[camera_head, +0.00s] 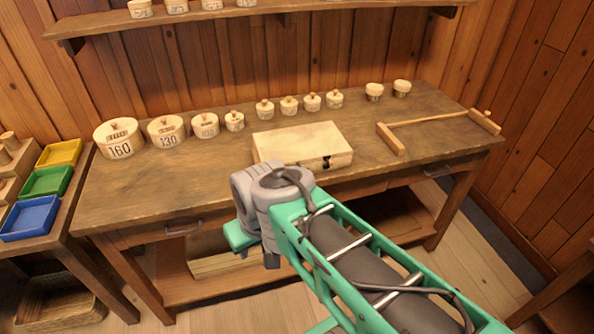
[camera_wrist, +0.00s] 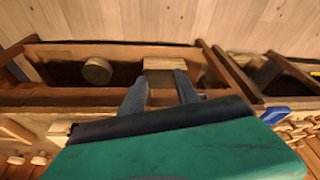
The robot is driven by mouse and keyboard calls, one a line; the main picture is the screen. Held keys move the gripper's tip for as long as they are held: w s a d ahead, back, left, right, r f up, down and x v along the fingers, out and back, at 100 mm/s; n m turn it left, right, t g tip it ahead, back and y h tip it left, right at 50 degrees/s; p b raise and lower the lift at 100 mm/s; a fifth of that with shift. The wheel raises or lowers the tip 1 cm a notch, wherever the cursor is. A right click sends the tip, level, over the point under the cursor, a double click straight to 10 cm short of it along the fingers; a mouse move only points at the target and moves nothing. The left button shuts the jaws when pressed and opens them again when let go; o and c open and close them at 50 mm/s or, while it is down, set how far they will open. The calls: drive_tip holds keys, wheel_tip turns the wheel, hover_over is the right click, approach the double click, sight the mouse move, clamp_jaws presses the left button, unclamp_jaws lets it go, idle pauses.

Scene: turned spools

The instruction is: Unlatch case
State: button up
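The case (camera_head: 302,140) is a flat, closed box of pale wood near the front edge of the workbench. Its dark latch (camera_head: 326,162) is on the front face, toward the right; its exact position is too small to tell. My arm's wrist is in front of the bench, left of the latch and below the case's front edge, and the fingers are hidden in the head view. In the wrist view my gripper (camera_wrist: 160,84) has two grey fingers apart, with a pale wooden block-like thing (camera_wrist: 165,64) beyond them. The latch cannot be made out in the wrist view.
Several round lidded boxes, including one marked 160 (camera_head: 120,140), line the back of the workbench (camera_head: 220,170). A wooden frame-like tool (camera_head: 430,120) lies right of the case. Yellow, green and blue (camera_head: 30,218) trays are on a side table at left. A shelf runs above.

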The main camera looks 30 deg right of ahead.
drive_tip(key=w+d+f+t+y+b, duration=0.1)
drive_tip(key=w+d+f+t+b, duration=0.2)
drive_tip(key=w+d, duration=0.35)
drive_tip(key=w+d+f+t+y+b, duration=0.1)
drive_tip(key=w+d+f+t, duration=0.2)
drive_tip(key=w+d+f, duration=0.35)
drive_tip(key=m+t+h+b, duration=0.2)
drive_tip(key=m+t+h, duration=0.5)
drive_tip(key=t, duration=0.1)
approach(332, 165)
drive_tip(key=x, duration=0.7)
drive_tip(key=shift+r, duration=0.15)
drive_tip(key=shift+w+d, duration=0.15)
drive_tip(key=shift+w, duration=0.35)
